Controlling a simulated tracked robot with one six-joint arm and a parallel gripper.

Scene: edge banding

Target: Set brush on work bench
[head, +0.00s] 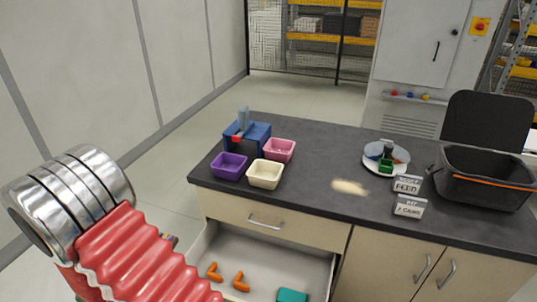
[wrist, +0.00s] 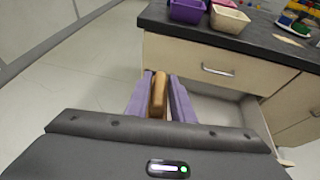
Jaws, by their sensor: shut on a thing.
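My gripper (wrist: 161,98) shows in the wrist view with its two purple fingers shut on a tan wooden piece, seemingly the brush (wrist: 158,95). Only this wooden part shows; any bristles are hidden. The gripper and brush are in front of the work bench, apart from it, with floor behind them in the wrist view. The work bench (head: 310,190) has a dark grey top and pale wooden drawers and doors. In the head view my red-sleeved arm fills the lower left, and the gripper itself is not visible.
An open drawer (head: 215,262) juts from the bench front, holding orange pieces (head: 240,281) and a teal block (head: 292,295). Purple (head: 229,166), cream (head: 265,174) and pink (head: 279,150) bins stand at the left of the top. A black crate (head: 484,178) stands right. The front middle is largely clear.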

